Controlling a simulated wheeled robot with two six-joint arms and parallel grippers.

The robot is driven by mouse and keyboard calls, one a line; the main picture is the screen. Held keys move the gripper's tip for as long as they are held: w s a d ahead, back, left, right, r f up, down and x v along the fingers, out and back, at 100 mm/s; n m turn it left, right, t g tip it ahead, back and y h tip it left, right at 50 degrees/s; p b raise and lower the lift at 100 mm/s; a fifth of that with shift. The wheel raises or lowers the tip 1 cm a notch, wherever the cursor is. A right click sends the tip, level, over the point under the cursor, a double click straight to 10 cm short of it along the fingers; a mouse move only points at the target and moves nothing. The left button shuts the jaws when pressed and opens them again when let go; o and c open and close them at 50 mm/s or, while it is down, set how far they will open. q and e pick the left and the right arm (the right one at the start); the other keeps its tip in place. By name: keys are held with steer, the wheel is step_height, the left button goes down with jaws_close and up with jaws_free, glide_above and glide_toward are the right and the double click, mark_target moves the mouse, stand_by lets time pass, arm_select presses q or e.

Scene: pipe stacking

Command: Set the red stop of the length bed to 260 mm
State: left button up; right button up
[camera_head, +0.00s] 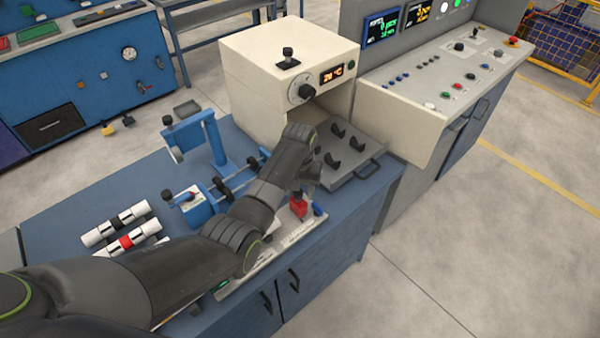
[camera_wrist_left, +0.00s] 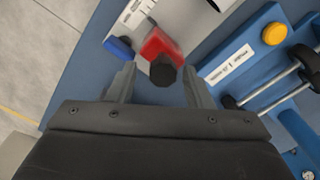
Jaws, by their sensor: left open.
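The red stop (camera_head: 299,207) sits on the length bed (camera_head: 262,262) near the front edge of the blue bench. In the left wrist view the red stop (camera_wrist_left: 160,45) carries a black knob (camera_wrist_left: 163,72). My left gripper (camera_wrist_left: 160,85) is open, with one finger on each side of the black knob. I cannot tell whether the fingers touch it. In the head view my left arm covers much of the bed, and the gripper (camera_head: 305,188) is partly hidden above the stop. My right gripper is not in view.
A blue block (camera_wrist_left: 118,47) is beside the stop. A blue fixture with rods (camera_head: 225,182) stands behind my arm. White pipes with bands (camera_head: 120,230) lie at the left. A cream oven (camera_head: 285,75) and a grey tray with black clips (camera_head: 350,160) are at the back.

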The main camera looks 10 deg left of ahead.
arm_select(q)
step_height(320, 180, up, 17)
steer(key=p, duration=0.4)
steer(key=shift+w+d+f, duration=0.1)
stand_by(0.5)
